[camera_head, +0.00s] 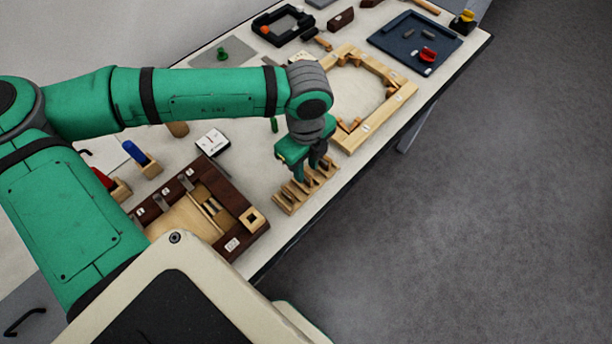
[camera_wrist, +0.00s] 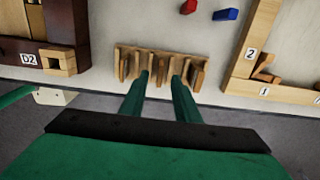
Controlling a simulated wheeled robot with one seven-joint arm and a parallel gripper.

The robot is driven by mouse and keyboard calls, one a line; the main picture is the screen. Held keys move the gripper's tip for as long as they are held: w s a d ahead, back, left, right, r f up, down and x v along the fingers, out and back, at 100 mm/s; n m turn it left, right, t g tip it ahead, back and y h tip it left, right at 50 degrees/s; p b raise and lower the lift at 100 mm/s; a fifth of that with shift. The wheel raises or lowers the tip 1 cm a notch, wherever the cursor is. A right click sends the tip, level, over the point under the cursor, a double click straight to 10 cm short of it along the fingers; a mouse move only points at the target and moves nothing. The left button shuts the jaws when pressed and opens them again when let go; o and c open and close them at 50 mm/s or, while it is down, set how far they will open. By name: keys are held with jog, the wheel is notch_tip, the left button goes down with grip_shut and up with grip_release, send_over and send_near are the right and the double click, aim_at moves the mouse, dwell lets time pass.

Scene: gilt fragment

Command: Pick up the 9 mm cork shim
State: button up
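A small wooden rack (camera_head: 281,205) stands near the table's front edge and holds several upright tan shims. It also shows in the wrist view (camera_wrist: 122,50). I cannot read any thickness on the shims, so I cannot tell which is the 9 mm cork one. My gripper (camera_head: 308,171) points down over the rack. In the wrist view, my gripper (camera_wrist: 162,77) is open, its two green fingers apart, with a shim (camera_wrist: 161,72) showing between them. I cannot tell whether the fingers touch any shim. The fingers hide part of the rack.
A dark wooden box (camera_head: 180,190) with compartments lies left of the rack. A light wooden frame (camera_head: 385,128) lies to the right. A white box with a dial (camera_head: 212,141) stands behind. A blue tray (camera_head: 400,45) is far right. The table edge is close in front.

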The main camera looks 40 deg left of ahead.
jog(key=shift+f, duration=0.9)
grip_shut()
jog(key=shift+r, duration=0.1)
